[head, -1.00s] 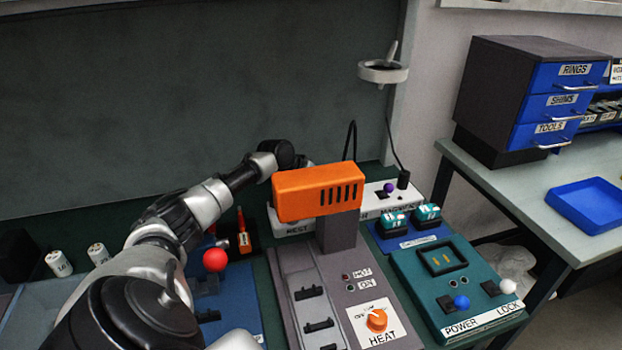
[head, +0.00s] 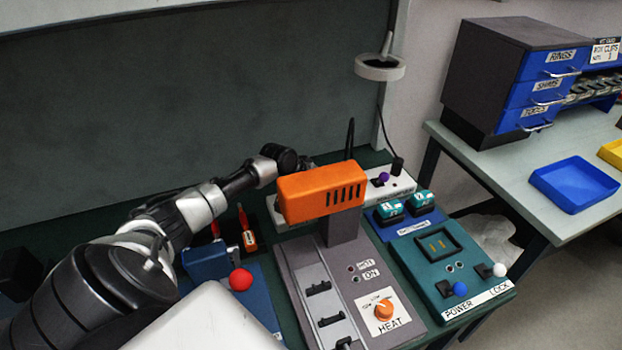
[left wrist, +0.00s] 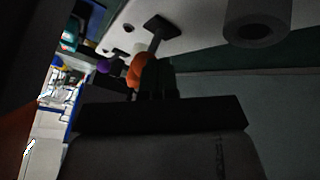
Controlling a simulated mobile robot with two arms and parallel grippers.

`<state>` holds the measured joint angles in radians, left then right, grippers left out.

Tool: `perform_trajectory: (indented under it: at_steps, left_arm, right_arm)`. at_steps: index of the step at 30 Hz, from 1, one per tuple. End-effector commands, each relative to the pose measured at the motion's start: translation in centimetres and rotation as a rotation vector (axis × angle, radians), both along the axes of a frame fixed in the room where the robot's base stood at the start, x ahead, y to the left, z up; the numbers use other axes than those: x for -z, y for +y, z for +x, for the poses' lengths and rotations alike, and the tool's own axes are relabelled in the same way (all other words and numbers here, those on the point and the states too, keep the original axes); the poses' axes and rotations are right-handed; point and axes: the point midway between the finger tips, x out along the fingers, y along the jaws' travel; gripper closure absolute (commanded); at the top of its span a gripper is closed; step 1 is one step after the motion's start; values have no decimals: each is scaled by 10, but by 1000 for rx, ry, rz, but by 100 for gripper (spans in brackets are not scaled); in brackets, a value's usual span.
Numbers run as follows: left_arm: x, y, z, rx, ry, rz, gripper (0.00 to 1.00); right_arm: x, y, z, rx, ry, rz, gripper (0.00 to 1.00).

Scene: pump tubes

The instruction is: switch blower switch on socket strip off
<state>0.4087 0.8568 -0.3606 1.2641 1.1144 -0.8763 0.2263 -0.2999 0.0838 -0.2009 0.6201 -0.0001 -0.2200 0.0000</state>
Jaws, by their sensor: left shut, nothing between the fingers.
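The white socket strip (head: 402,184) lies at the back of the bench, partly hidden behind the orange blower housing (head: 322,191). A purple-tipped switch (head: 383,178) stands on its right part. In the left wrist view the strip (left wrist: 200,18) shows a black-based lever with an orange knob (left wrist: 137,70), and the purple knob (left wrist: 103,67) beyond it. My left gripper (left wrist: 158,77) is shut and empty, close beside the orange-knobbed lever; I cannot tell whether they touch. In the head view the blower housing hides its fingertips. My right gripper is not in view.
The blower's grey base (head: 345,270) with an orange HEAT dial (head: 384,309) stands in front. A teal POWER/LOCK box (head: 478,262) and teal blocks (head: 405,206) are to its right. A red ball knob (head: 240,279) stands left. A magnifier lamp (head: 380,68) hangs at the back.

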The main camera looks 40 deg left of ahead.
Motion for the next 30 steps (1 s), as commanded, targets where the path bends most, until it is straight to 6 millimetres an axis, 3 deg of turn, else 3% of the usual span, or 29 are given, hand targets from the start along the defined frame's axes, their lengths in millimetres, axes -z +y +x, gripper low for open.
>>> perform_trajectory:
  at_steps: [22, 30]
  left_arm:
    - [-18, 1, -1, -1, -1, 1, 100]
    - [-43, 7, -21, 3, -1, 6, 100]
  right_arm:
    - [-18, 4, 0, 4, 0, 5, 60]
    - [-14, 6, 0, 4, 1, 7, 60]
